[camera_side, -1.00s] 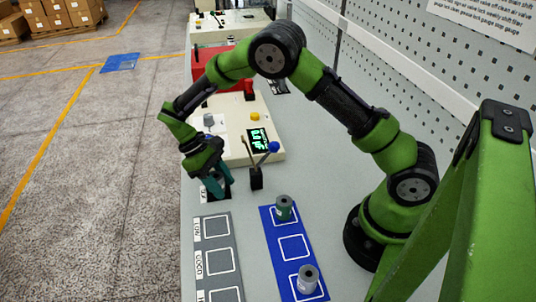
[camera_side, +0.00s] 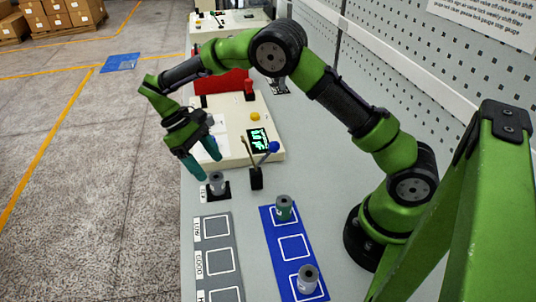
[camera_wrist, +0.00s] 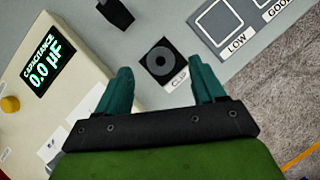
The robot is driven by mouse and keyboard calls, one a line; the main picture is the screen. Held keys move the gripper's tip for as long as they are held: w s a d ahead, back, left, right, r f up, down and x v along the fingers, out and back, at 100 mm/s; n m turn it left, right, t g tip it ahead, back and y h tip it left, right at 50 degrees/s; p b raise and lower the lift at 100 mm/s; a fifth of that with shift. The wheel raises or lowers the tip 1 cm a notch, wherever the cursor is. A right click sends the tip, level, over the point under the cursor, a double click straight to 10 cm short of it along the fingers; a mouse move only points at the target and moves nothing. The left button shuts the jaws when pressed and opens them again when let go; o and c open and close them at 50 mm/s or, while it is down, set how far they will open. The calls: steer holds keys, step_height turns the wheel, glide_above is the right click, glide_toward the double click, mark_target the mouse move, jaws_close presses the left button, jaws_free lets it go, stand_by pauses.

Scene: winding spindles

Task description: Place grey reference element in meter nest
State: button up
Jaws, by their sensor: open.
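The grey reference element (camera_side: 217,182) stands upright on a small black square pad (camera_side: 208,193) at the table's left edge. In the wrist view the element (camera_wrist: 160,60) shows from above as a round grey top with a dark centre. My gripper (camera_side: 211,166) is open and empty, above and apart from the element. Its teal fingers lie on either side of the element in the wrist view. The cream meter (camera_side: 272,143) stands behind, and its display (camera_wrist: 42,62) reads 0.0 µF. I cannot make out the meter nest; my gripper covers part of the meter in the side view.
A black lever box with a blue knob (camera_side: 273,147) stands right of the pad. A blue tray (camera_side: 267,236) in front holds a green-banded spindle (camera_side: 283,208) and a grey spindle (camera_side: 307,279). A grey sorting board (camera_side: 212,241) with empty marked squares lies to its left.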

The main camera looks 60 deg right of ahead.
steer(key=s+d+r+m+t+y, duration=0.1)
steer(key=s+d+r+t, duration=0.15)
steer(key=r, duration=0.55)
steer(key=s+d+r+m+t+y, duration=0.1)
steer(key=s+r+t, duration=0.25)
steer(key=r, duration=0.55)
steer(key=s+d+m+t+y, duration=0.1)
steer(key=s+m+t, duration=0.3)
steer(key=s, duration=0.9)
steer(key=t, duration=0.3)
steer(key=shift+d+r, duration=0.15)
steer(key=shift+d, duration=0.05)
steer(key=shift+c, duration=0.5)
